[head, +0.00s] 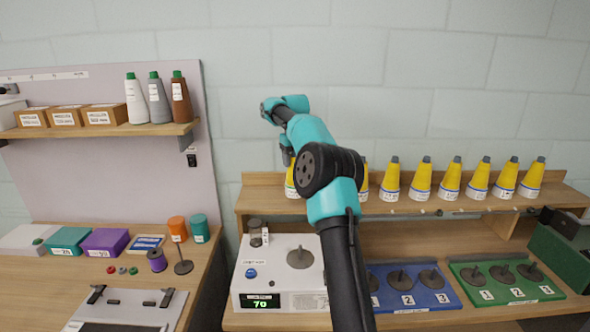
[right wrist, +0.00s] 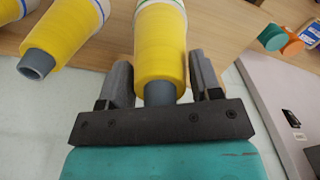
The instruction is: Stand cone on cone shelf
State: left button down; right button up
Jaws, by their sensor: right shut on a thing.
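In the head view my right arm reaches up over the cone shelf (head: 375,208), and its gripper (head: 287,152) is at the shelf's left end. In the right wrist view the gripper (right wrist: 161,88) is shut on a yellow cone (right wrist: 160,50) with a grey tip, one finger on each side. The cone's white-banded base is at or just over the wooden shelf; I cannot tell whether it touches. In the head view this cone (head: 290,181) shows partly beside my arm. Several similar yellow cones (head: 421,180) stand upright along the shelf. My left gripper is not in view.
A white scale (head: 285,276) reading 70 stands below the shelf's left end. Blue (head: 435,297) and green (head: 510,286) trays with spindles are to its right. A pegboard ledge (head: 100,131) at left holds boxes and three thread cones. A neighbouring yellow cone (right wrist: 60,45) stands close by.

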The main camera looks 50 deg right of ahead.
jog(key=shift+f, duration=1.85)
jog(key=o, duration=0.8)
